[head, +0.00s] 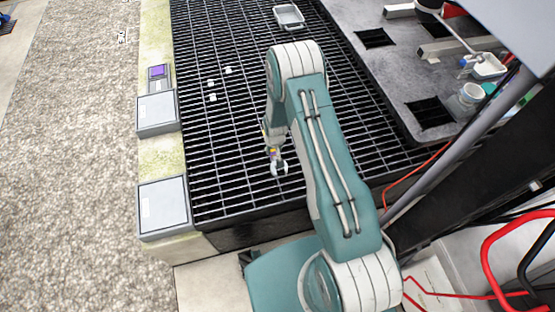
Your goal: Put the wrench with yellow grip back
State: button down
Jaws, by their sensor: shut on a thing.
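My gripper (271,147) is near the middle of the head view, pointing down over the black grate, partly hidden by my own arm. It is shut on the wrench (279,169), whose pale open-ended head sticks out below the fingers towards the front. A small patch of yellow shows just above the head, where the fingers meet the tool. The rest of the wrench is hidden by the gripper. The wrench appears to be above the grate, but its exact height cannot be told.
The black grate (215,150) is mostly clear, with a few small white bits (228,69) and a grey tray (289,16) at the back. Grey boxes (163,207) line its left edge. A grey panel (399,84) with square openings, a jar (465,98) and a slanted pole stand right.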

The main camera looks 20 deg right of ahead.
jog(key=shift+w+f, duration=0.1)
jog(key=shift+w, duration=0.2)
jog(key=shift+f, duration=3.35)
jog(key=shift+f, duration=0.55)
jog(key=shift+c, duration=1)
grip_release()
jog(key=shift+s, duration=0.1)
